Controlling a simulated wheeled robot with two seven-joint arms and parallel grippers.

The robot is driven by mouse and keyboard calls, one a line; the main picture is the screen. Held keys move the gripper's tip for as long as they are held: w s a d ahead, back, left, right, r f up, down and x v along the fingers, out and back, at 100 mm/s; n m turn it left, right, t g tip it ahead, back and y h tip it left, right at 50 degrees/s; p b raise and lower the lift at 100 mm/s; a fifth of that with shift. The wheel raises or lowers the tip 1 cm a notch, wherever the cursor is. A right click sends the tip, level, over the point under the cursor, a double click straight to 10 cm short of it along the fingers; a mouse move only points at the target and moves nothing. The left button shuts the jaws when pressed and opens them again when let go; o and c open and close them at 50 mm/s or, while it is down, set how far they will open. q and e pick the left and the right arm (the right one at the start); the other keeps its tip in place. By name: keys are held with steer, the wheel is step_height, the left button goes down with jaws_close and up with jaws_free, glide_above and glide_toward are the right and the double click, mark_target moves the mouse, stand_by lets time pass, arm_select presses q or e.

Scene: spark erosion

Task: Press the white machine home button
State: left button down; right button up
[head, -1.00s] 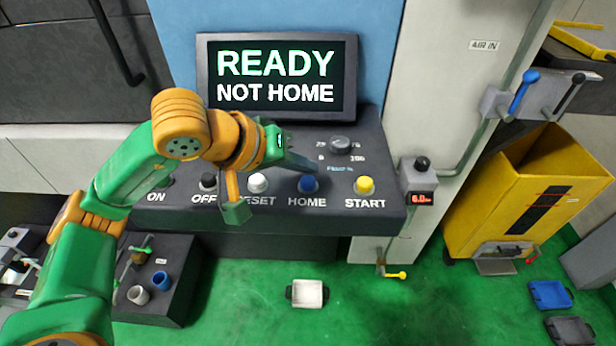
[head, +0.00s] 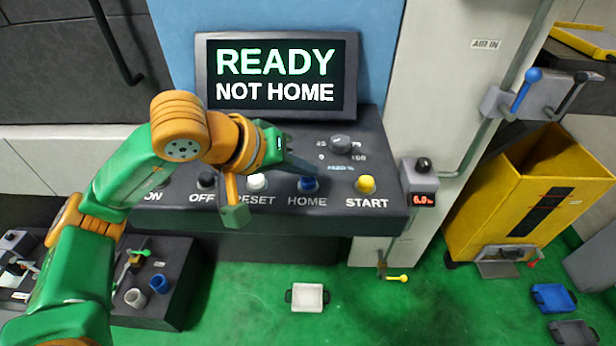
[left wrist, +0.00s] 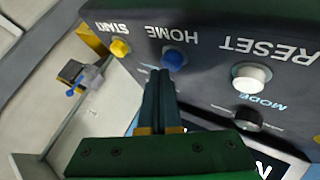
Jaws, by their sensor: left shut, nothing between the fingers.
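The HOME button (head: 308,185) is a blue dome on the dark sloped control panel of the machine, above the word HOME. It also shows in the left wrist view (left wrist: 174,60). The white button (head: 258,182) beside it is labelled RESET. My left gripper (head: 316,170) is shut and empty, its dark fingers together. Its fingertips are close above the HOME button in the head view, and just beside it in the left wrist view (left wrist: 160,73). I cannot tell whether they touch. The screen (head: 277,78) reads READY NOT HOME. My right gripper is not in view.
A yellow START button (head: 366,184) is right of HOME; a black OFF button (head: 207,180) is at the left. A small box with a red display (head: 422,198) is mounted right of the panel. A white tray (head: 307,297) lies on the green floor.

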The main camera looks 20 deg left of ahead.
mark_target(303, 184)
arm_select(q)
steer(key=shift+f+b, duration=0.35)
steer(key=shift+r, duration=0.1)
stand_by(0.5)
steer(key=shift+r+p, duration=0.6)
steer(key=shift+r, duration=0.2)
step_height(303, 184, up, 5)
steer(key=p, duration=0.4)
stand_by(0.5)
